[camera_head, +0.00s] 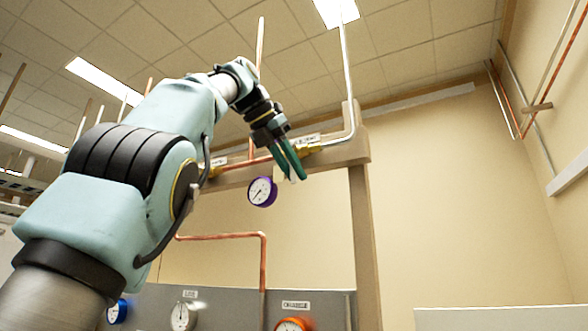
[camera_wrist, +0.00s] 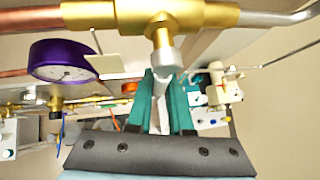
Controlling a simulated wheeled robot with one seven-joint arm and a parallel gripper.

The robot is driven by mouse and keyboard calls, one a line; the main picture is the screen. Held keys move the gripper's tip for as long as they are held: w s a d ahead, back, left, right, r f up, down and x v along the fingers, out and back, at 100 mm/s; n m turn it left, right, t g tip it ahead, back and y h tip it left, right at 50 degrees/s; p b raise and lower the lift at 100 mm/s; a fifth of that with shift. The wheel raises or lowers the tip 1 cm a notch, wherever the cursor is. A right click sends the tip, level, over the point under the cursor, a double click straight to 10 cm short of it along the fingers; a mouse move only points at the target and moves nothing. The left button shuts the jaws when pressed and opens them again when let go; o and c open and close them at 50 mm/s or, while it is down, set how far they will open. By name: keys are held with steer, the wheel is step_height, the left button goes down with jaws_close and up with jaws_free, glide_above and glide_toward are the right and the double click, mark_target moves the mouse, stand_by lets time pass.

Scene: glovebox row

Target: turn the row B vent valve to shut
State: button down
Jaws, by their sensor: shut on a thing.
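A brass valve (camera_wrist: 165,18) sits in a pipe run at the top of the wrist view. A grey stem sticks out of it toward my gripper. My gripper (camera_wrist: 166,80) has two teal fingers shut on a pale grey handle (camera_wrist: 160,88) at the stem's end. The handle's full shape and angle are partly hidden by the fingers. In the head view my gripper (camera_head: 293,172) reaches up to the beam, with the brass fitting (camera_head: 312,149) just behind it. A small label (camera_head: 305,140) above is too small to read surely, so I cannot confirm the row.
A purple-rimmed gauge (camera_head: 262,191) hangs left of my gripper; it also shows in the wrist view (camera_wrist: 62,60). A wooden beam (camera_head: 350,150) and post (camera_head: 365,240) stand close to the right. Copper pipe (camera_head: 225,237) and a panel with gauges are below.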

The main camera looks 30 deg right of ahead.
steer(key=shift+w+a+t, duration=0.15)
steer(key=shift+w+t, duration=0.05)
steer(key=shift+t, duration=0.1)
stand_by(0.4)
steer(key=c, duration=0.8)
jaws_free()
steer(key=shift+c, duration=0.2)
